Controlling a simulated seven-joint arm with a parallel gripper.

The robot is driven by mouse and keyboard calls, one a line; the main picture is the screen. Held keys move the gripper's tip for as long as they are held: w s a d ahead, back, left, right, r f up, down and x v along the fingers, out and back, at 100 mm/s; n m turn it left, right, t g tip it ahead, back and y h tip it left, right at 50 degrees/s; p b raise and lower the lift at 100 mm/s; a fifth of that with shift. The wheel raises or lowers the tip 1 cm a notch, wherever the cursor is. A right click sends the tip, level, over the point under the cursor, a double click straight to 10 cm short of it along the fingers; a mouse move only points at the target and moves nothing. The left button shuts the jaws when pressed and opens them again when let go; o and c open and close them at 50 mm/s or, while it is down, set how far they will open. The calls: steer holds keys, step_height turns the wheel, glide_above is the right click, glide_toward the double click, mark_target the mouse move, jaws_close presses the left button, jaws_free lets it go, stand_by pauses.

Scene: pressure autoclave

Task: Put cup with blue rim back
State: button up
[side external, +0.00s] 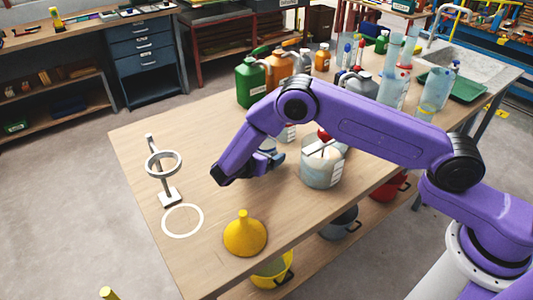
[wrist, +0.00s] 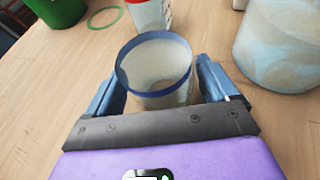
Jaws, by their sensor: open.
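The cup with the blue rim (wrist: 158,75) stands upright on the wooden table in the wrist view. My gripper (wrist: 161,74) is open, with one blue finger on each side of the cup. Thin gaps seem to show between fingers and cup, but contact is hard to judge. In the side view my gripper (side external: 272,159) is low over the table, and my arm hides most of the cup. A green ring (wrist: 105,18) lies flat on the table beyond the cup, beside a red-and-white container (wrist: 150,12).
A large cloudy beaker (side external: 321,172) stands close to the right of the cup. Green (side external: 250,84) and orange bottles stand behind. A ring stand (side external: 166,175), a white ring (side external: 183,221) and a yellow funnel (side external: 245,236) occupy the left and front. The table between them is clear.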

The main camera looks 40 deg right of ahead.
steer(key=v, duration=1.1)
steer(key=shift+a+r, duration=0.1)
steer(key=shift+r, duration=0.05)
steer(key=shift+r, duration=0.1)
steer(key=shift+s+r, duration=0.2)
steer(key=shift+r, duration=0.1)
steer(key=s+d+r+m+g+y, duration=0.1)
steer(key=s+d+r+m+y, duration=0.2)
steer(key=s+d, duration=0.3)
steer(key=s+d+r+m+g+y, duration=0.2)
steer(key=s+d+r+y, duration=0.3)
steer(key=s, duration=1.1)
steer(key=s+d+r+m+g+y, duration=0.2)
steer(key=s+d+r+m+y, duration=0.2)
steer(key=s+d, duration=0.3)
steer(key=s+y, duration=0.1)
steer(key=s, duration=0.4)
steer(key=shift+m, duration=0.4)
steer(key=shift+r, duration=0.1)
